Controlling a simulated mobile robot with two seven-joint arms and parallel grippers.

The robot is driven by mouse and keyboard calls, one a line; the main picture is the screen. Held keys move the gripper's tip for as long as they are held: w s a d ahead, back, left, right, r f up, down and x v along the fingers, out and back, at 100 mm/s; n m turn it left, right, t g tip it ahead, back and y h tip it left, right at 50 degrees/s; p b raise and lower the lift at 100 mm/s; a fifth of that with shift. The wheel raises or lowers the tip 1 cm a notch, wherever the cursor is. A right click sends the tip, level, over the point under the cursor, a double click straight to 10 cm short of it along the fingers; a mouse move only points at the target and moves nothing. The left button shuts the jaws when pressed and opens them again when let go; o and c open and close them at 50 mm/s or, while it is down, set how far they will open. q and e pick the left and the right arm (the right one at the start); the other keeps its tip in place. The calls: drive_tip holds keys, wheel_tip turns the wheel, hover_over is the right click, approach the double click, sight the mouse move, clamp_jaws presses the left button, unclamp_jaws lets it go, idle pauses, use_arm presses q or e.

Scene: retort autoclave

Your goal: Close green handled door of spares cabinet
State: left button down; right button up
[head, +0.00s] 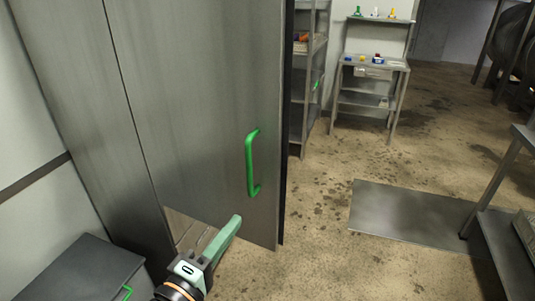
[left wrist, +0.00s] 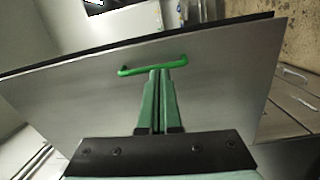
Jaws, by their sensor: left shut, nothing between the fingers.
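The grey metal cabinet door (head: 200,110) stands upright in the head view, its free edge jutting out over the floor. Its green bar handle (head: 252,162) is near that edge. The door also fills the left wrist view (left wrist: 80,95), with the handle (left wrist: 153,66) across its middle. My left gripper (head: 236,222) is shut and empty, below and left of the handle in the head view. In the left wrist view its fingertips (left wrist: 160,72) point at the door by the handle; I cannot tell if they touch it. My right gripper is not in view.
A low dark cabinet (head: 75,270) with a green handle (head: 127,292) is at lower left. A shelf rack (head: 372,100) with small coloured items stands at the back. A metal plate (head: 410,215) lies on the floor, and a metal table (head: 505,220) is at right. Floor beside the door is clear.

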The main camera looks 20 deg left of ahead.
use_arm(q)
drive_tip(key=n, duration=0.1)
drive_tip(key=b, duration=0.5)
approach(270, 173)
drive_tip(key=shift+g, duration=0.3)
drive_tip(key=w, duration=0.2)
drive_tip(key=w+d, duration=0.1)
drive_tip(key=w, duration=0.2)
drive_tip(key=shift+w+r, duration=0.25)
drive_tip(key=shift+w+d+n+p, duration=0.15)
drive_tip(key=shift+w+n+p, duration=0.15)
drive_tip(key=shift+w, duration=0.35)
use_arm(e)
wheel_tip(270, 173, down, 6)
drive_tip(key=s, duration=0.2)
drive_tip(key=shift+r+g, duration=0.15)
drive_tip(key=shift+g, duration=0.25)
use_arm(q)
drive_tip(key=shift+w, duration=0.1)
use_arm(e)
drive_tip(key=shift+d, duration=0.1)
